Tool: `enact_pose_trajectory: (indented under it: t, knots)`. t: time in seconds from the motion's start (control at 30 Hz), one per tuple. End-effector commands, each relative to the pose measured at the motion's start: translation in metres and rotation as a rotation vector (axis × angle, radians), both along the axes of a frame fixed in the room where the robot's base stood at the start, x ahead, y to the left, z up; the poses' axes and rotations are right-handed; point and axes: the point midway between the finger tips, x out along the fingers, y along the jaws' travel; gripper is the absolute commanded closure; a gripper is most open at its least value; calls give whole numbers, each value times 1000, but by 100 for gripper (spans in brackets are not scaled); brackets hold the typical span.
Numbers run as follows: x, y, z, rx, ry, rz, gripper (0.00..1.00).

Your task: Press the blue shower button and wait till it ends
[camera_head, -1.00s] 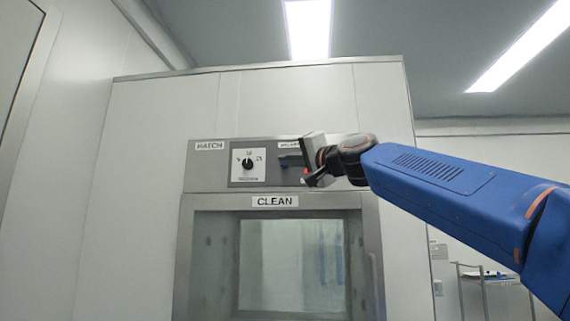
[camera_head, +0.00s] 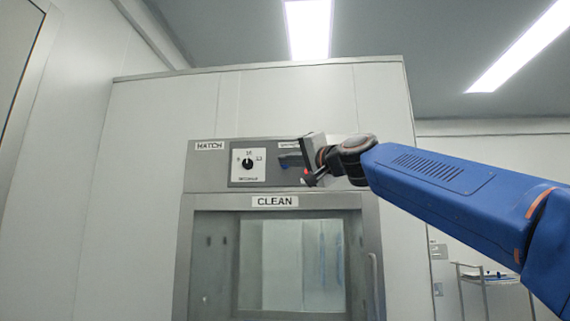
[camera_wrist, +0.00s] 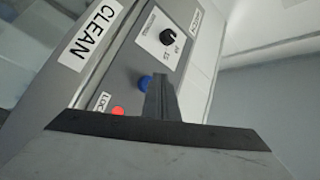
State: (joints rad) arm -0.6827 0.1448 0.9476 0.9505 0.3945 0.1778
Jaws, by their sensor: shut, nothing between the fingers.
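The blue shower button (camera_wrist: 144,83) is on the grey control panel, beside my fingers in the wrist view. It shows as a small dark blue spot in the head view (camera_head: 284,164), left of my gripper. My gripper (camera_wrist: 161,82) is shut and empty, with its dark fingers pointing at the panel. In the head view my gripper (camera_head: 309,181) is in front of the panel's right part. The fingertips appear close to the button, but I cannot tell whether they touch it or the panel.
A red light (camera_wrist: 118,110) glows beside the button. A black rotary knob (camera_head: 248,163) is to the left on the panel. Below is the hatch door window (camera_head: 290,265) under a CLEAN label (camera_head: 275,202). A metal cart (camera_head: 484,280) stands far right.

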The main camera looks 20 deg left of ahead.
Motion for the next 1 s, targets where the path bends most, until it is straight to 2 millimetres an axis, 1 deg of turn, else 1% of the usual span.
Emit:
enact_pose_trajectory:
  t: [0.27, 0.53, 1.0]
  knots:
    - [1, 0, 0, 0, 0, 0, 100]
    - [8, 2, 0, -1, 1, -1, 100]
    - [9, 2, 0, 0, 0, 0, 100]
